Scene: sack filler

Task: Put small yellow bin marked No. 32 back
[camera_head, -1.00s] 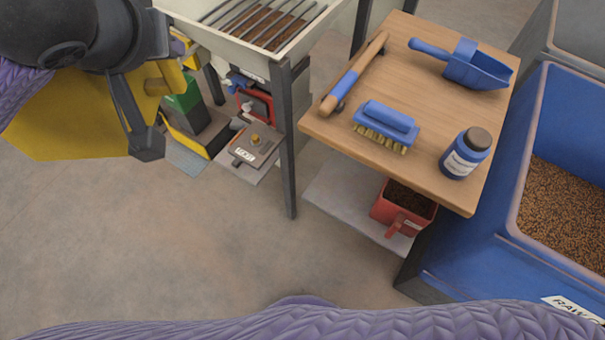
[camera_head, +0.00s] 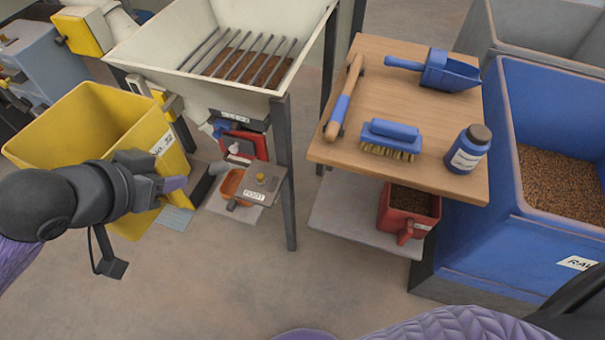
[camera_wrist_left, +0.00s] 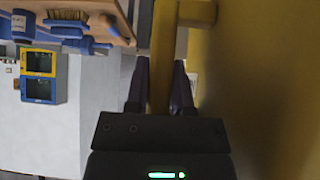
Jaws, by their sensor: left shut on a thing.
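The small yellow bin (camera_head: 60,125) marked No. 32 hangs at the left in the head view, opening upward, with its white label (camera_head: 162,143) facing right. I see no contents inside it. My left gripper (camera_head: 172,187) is in front of its near right side. In the left wrist view, the gripper (camera_wrist_left: 160,85) is shut on the bin's yellow handle bar (camera_wrist_left: 162,60), with the bin wall (camera_wrist_left: 260,90) to the right. My arm covers part of the bin's near side, and its underside is hidden. My right gripper is out of view.
A pale hopper (camera_head: 150,45) with a bar grate stands behind the bin, with a foot pedal box (camera_head: 262,184) below. A blue raw-material crate (camera_head: 500,235) stands right. The floor in front is clear.

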